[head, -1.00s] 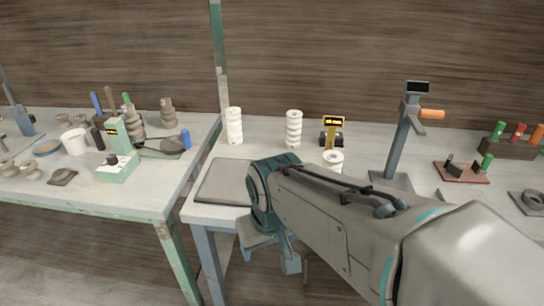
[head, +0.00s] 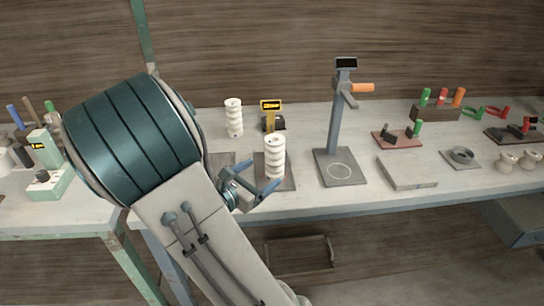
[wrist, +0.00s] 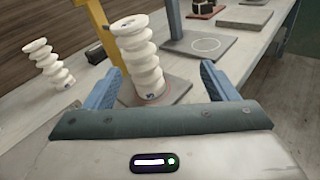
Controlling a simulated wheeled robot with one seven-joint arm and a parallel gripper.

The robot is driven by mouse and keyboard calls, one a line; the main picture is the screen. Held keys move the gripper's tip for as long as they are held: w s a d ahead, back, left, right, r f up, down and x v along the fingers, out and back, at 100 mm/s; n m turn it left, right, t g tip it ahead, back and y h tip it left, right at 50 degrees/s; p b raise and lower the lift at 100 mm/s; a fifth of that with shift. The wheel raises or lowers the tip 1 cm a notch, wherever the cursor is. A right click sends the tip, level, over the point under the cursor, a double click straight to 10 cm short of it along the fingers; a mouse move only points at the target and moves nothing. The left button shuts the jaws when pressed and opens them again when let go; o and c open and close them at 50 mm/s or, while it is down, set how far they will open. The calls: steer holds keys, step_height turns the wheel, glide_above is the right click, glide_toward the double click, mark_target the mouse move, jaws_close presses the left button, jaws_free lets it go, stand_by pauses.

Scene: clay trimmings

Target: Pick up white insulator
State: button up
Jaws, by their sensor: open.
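A white ribbed insulator (head: 275,158) stands upright on a dark square plate (head: 287,184) near the front of the right-hand bench. In the wrist view this insulator (wrist: 138,58) stands just beyond and between my two blue fingers. My gripper (head: 266,190) is open and empty, close in front of it; I see no contact. A second white insulator (head: 233,117) stands farther back to the left, and it also shows in the wrist view (wrist: 48,64). My arm hides the bench's left part in the head view.
A yellow-topped gauge (head: 271,108) stands behind the near insulator. A grey post stand (head: 335,125) with an orange handle is to its right. A flat grey slab (head: 407,172) and a small red fixture (head: 397,136) lie farther right.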

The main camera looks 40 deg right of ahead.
mark_target(268, 152)
steer(key=w+d+n+t, duration=0.1)
steer(key=w+d, duration=0.1)
steer(key=w+d+n, duration=0.1)
steer(key=d, duration=0.1)
steer(key=w+d+n+t, duration=0.1)
steer(key=w+d, duration=0.1)
steer(key=d, duration=0.1)
steer(key=shift+w+r+t, duration=0.2)
steer(key=shift+w+t, duration=0.1)
steer(key=shift+w, duration=0.05)
steer(key=shift+x, duration=2.7)
steer(key=shift+s+d, duration=0.1)
steer(key=shift+s, duration=0.1)
steer(key=c, duration=1.6)
steer(key=shift+r, duration=0.15)
